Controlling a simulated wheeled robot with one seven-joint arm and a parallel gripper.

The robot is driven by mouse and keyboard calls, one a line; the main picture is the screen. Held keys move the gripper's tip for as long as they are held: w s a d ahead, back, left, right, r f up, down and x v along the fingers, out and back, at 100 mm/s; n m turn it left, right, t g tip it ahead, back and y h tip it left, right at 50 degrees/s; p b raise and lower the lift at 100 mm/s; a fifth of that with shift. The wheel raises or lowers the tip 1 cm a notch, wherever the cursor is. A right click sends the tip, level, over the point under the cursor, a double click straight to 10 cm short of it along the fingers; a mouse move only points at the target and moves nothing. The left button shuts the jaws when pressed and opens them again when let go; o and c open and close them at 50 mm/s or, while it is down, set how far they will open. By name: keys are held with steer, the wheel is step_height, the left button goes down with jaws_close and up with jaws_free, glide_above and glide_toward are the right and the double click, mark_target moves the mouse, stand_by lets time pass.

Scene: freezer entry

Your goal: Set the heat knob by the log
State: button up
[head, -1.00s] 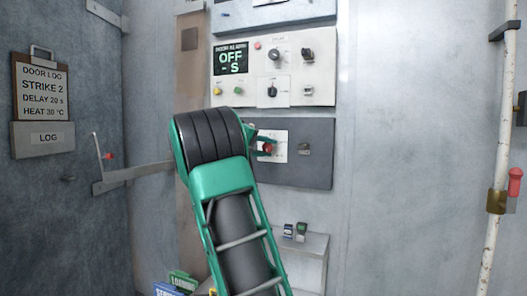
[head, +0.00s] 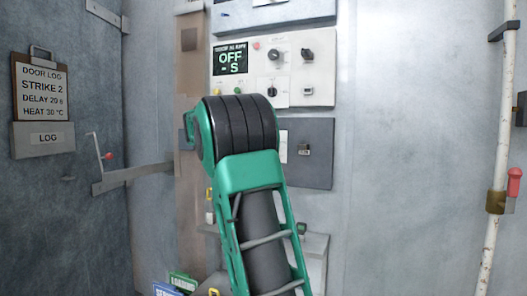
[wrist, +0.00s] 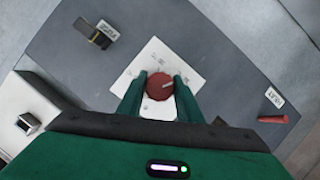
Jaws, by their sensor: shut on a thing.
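The red round knob (wrist: 159,87) sits on a white square plate (wrist: 152,109) on a dark grey panel (head: 317,172). In the wrist view, my gripper (wrist: 160,90) has its two green fingers closed on opposite sides of the knob. The knob's pale pointer mark is at its upper right in that view; the scale marks are too small to read. In the head view, my arm hides the knob and my fingers. The door log (head: 41,87) on the left wall reads "STRIKE 2, DELAY 20 s, HEAT 30 °C".
A white panel (head: 318,80) above carries black knobs and a display (head: 230,59) reading "OFF - S". A small switch (head: 304,150) is beside the red knob's plate; it also shows in the wrist view (wrist: 94,38). A red handle (wrist: 272,119) and a grey box (head: 316,243) are nearby.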

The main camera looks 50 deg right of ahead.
steer(key=shift+w+a+f, duration=0.1)
steer(key=shift+f, duration=0.2)
steer(key=o, duration=1)
steer(key=shift+o, duration=0.2)
steer(key=shift+r, duration=0.1)
steer(key=shift+r, duration=0.1)
steer(key=v, duration=1)
steer(key=shift+a, duration=0.3)
